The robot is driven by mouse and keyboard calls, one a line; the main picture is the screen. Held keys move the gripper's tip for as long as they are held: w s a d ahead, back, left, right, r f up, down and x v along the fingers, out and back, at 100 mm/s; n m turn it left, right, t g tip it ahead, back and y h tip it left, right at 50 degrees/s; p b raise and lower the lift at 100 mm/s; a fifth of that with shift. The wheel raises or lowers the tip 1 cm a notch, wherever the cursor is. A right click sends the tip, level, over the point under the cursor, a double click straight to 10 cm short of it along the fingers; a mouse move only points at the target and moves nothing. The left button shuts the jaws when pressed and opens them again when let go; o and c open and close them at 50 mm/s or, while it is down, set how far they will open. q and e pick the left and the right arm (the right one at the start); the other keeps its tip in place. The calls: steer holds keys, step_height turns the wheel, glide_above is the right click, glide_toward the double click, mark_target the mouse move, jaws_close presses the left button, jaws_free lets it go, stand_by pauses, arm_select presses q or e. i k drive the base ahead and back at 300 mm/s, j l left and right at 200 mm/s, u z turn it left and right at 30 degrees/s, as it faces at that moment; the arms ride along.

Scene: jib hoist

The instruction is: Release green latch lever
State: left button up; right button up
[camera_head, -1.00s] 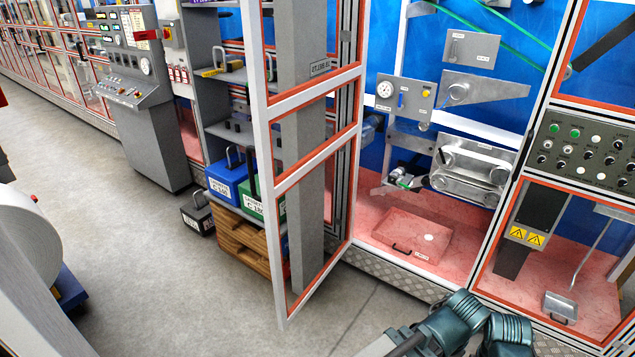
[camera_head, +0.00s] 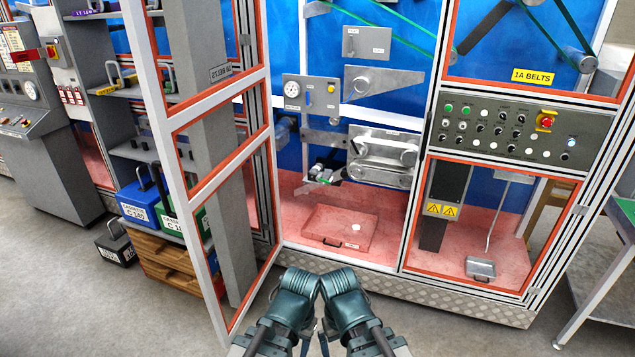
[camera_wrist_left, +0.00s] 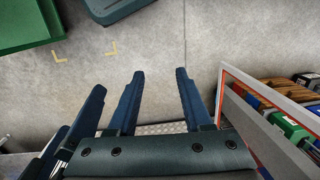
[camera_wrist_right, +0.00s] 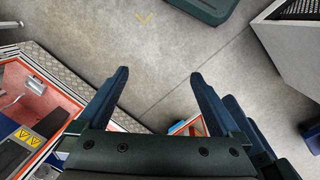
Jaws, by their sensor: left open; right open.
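I cannot pick out a green latch lever for certain. A small part with green on it (camera_head: 322,181) sits low inside the open cabinet bay, left of the metal roller unit (camera_head: 383,158); it is too small to tell what it is. My left gripper (camera_wrist_left: 157,85) is open and empty in the left wrist view, above the grey floor. My right gripper (camera_wrist_right: 158,85) is also open and empty above the floor. In the head view both arms are folded together at the bottom centre, well short of the cabinet.
A framed door (camera_head: 205,191) stands swung open left of the bay. A red tray (camera_head: 340,226) lies on the bay floor. A button panel (camera_head: 508,131) is at right. Shelves with weights and a control console (camera_head: 45,150) stand left. Floor before the bay is clear.

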mark_target(319, 177)
steer(key=i+l, duration=0.2)
steer(key=i, duration=0.3)
steer(key=i+l, duration=0.2)
steer(key=i, duration=0.25)
steer(key=i+l, duration=0.2)
steer(key=i, duration=0.3)
steer(key=i+l, duration=0.2)
steer(key=i, duration=0.3)
steer(key=i+l, duration=0.15)
steer(key=i, duration=0.3)
steer(key=i+l, duration=0.2)
steer(key=i, duration=0.3)
